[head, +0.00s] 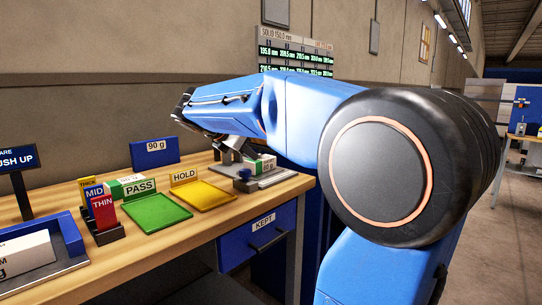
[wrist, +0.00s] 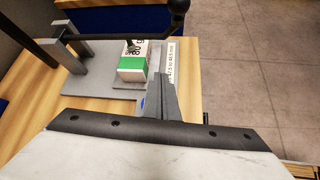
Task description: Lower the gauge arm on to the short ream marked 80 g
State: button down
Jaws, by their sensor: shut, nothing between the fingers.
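The short ream (wrist: 133,68), white with a green band and marked 80 g, lies on the grey gauge plate (wrist: 95,84). In the head view the ream (head: 263,163) shows beyond my forearm. The dark gauge arm (wrist: 112,37) runs from a grey post across the ream's far end to a black knob (wrist: 179,7). I cannot tell whether it touches the ream. My gripper (wrist: 160,80) is shut and empty, beside the ream's right side and nearer than the knob. In the head view my forearm hides much of the gauge.
A green PASS tray (head: 158,214) and a yellow HOLD tray (head: 204,196) lie left of the gauge. THIN and MID blocks (head: 104,211) stand further left. A 90 g sign (head: 155,152) stands behind. The bench edge lies close to the gauge's right.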

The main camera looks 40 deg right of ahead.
aim_at(272, 150)
jog(key=x, duration=0.9)
jog(key=shift+d+f, duration=0.2)
jog(key=shift+d, duration=0.05)
jog(key=shift+s+d+r, duration=0.1)
jog(key=shift+d+r, duration=0.05)
jog(key=shift+r, duration=0.4)
jog(key=shift+s+d+r, duration=0.1)
jog(key=shift+d+r, duration=0.1)
jog(key=shift+r, duration=0.35)
jog(key=shift+d+r, duration=0.3)
jog(key=shift+r, duration=0.5)
jog(key=shift+r, duration=1.35)
jog(key=shift+f, duration=0.15)
